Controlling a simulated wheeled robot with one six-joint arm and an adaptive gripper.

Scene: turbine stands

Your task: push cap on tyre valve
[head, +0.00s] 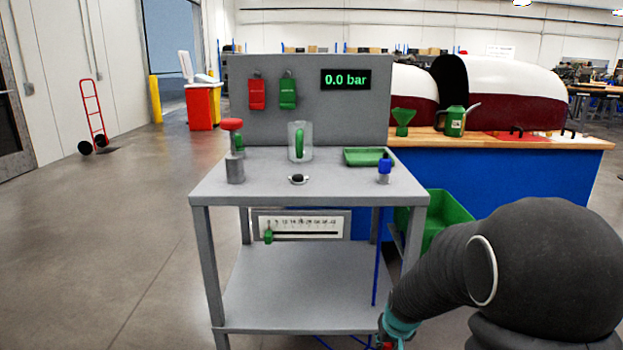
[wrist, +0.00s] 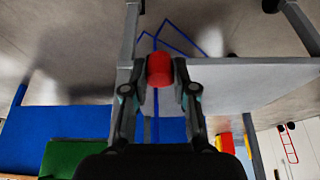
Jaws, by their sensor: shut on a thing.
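My gripper (wrist: 160,84) is shut on a red cylinder (wrist: 160,69), which I take to be the cap. In the head view, only a bit of red (head: 388,346) shows at the bottom edge, below my arm and low beside the stand's right front leg. On the grey stand top (head: 270,190) there is a small black piece on a pale round base (head: 298,179) near the front middle. A blue-topped grey fitting (head: 384,168) stands upright at the right. I cannot tell for sure which is the tyre valve. The cap is apart from both.
The stand also holds a red-topped post (head: 232,127), a clear jar (head: 300,141) and a green tray (head: 367,157). A panel reads 0.0 bar (head: 345,80). A blue hose (head: 376,255) hangs at the right. A green bin (head: 440,215) stands behind my arm.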

